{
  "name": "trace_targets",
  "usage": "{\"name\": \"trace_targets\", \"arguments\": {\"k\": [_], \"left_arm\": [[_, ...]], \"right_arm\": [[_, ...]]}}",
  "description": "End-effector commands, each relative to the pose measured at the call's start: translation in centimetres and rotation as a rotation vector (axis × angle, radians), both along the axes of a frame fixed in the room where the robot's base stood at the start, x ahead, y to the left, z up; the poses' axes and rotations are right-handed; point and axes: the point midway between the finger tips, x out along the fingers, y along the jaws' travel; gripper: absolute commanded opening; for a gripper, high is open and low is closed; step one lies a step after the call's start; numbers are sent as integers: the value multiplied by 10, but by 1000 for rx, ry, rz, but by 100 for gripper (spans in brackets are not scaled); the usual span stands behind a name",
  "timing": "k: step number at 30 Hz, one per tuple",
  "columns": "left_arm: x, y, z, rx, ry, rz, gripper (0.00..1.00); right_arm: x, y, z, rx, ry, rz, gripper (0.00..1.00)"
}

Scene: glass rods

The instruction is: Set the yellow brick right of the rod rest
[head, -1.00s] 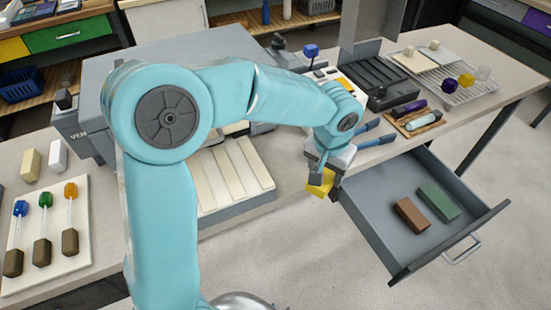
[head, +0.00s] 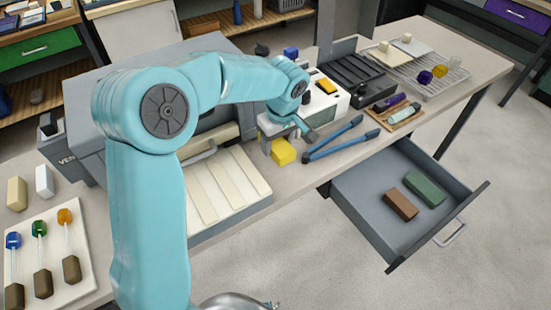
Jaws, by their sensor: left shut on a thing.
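The yellow brick (head: 284,153) is held in my left gripper (head: 287,140), whose fingers are shut on it. It is over the front part of the bench, between the pale ridged slab and the blue-handled tongs. I cannot tell whether its underside touches the bench top. No part is plainly the rod rest; a small wooden board (head: 410,122) with a purple and a pale green rod-like piece lies further right, and a black slotted rack (head: 355,72) stands behind it. My right gripper is not in view.
Blue-handled tongs (head: 340,138) lie close right of the brick. A white device (head: 325,100) stands behind. An open drawer (head: 372,196) below the bench holds brown and green bricks.

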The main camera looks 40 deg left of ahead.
Motion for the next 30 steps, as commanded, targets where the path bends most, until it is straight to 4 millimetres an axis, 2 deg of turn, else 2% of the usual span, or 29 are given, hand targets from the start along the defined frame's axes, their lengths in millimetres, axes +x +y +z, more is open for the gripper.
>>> {"name": "trace_targets", "arguments": {"k": [1, 7, 12, 15, 27, 28, 30], "left_arm": [[-1, 1, -10, -1, 3, 1, 20], [-1, 2, -30, 0, 0, 0, 20], [-2, 4, -58, 0, 3, -1, 20], [-2, 4, -67, -1, 0, 1, 20], [-2, 3, -73, -1, -2, 0, 20], [-2, 3, -72, 0, -1, 0, 64], [-2, 3, -71, 0, -1, 0, 83]], "right_arm": [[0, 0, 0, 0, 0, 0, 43], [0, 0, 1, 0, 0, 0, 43], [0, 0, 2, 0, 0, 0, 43], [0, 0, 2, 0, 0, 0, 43], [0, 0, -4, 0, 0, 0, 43], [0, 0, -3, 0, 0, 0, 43], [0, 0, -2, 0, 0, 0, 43]]}}
